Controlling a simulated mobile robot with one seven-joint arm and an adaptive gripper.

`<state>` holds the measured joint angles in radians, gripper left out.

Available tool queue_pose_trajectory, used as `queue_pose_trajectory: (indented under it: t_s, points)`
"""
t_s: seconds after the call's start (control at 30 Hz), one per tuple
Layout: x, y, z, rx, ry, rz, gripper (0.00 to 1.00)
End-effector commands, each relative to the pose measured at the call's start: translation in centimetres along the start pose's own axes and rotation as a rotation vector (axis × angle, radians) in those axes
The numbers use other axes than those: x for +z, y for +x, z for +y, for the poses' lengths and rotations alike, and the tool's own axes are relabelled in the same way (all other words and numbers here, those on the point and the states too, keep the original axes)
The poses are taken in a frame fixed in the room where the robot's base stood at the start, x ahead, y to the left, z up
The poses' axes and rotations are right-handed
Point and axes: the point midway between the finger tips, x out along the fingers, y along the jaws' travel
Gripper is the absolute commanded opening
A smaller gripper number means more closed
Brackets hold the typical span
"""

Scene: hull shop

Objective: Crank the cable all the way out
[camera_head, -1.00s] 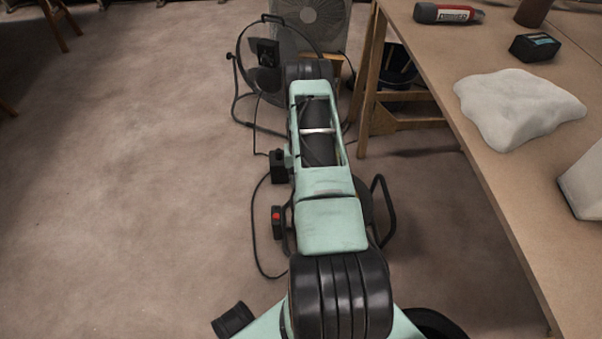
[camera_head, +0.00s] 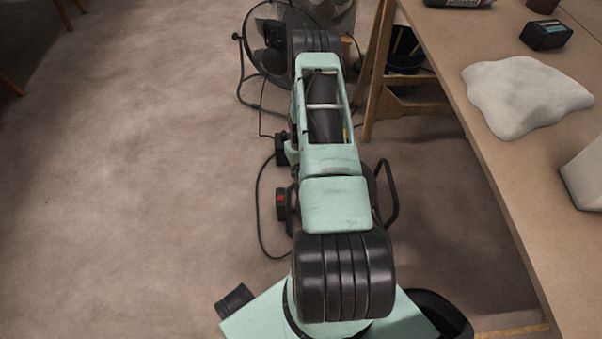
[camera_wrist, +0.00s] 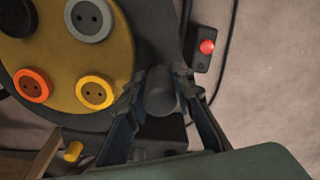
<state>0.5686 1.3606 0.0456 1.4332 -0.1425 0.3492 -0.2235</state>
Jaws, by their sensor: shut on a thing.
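The cable reel shows in the wrist view as a round yellow face (camera_wrist: 62,55) with orange, yellow, grey and black sockets and a dark rim. A dark grey round crank knob (camera_wrist: 161,95) stands beside the rim. My gripper (camera_wrist: 159,86) is shut on this knob, one finger on each side. In the head view my arm hides the gripper and most of the reel; a black tubular frame (camera_head: 391,196) shows to the right of the arm. A black cable (camera_head: 259,212) lies on the floor left of the arm.
A small black box with a red button (camera_head: 281,202) sits left of the arm; it also shows in the wrist view (camera_wrist: 206,50). A fan (camera_head: 272,50) stands behind. A workbench (camera_head: 470,140) bounds the right, with a white lump (camera_head: 525,97). Floor on the left is clear.

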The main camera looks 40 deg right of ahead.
Motion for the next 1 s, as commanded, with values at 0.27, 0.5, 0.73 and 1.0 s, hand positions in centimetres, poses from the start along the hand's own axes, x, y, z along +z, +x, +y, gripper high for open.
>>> queue_pose_trajectory:
  t_s: [0.27,0.5,0.73,1.0]
  points:
    - [0.1,0.0,0.0,-0.001,0.002,-0.002,0.34]
    - [0.0,0.0,0.0,0.0,0.002,-0.001,0.4]
    - [-0.1,-0.8,0.0,0.0,0.002,0.0,0.4]
    - [-0.1,-5.2,0.1,0.001,0.001,0.003,0.4]
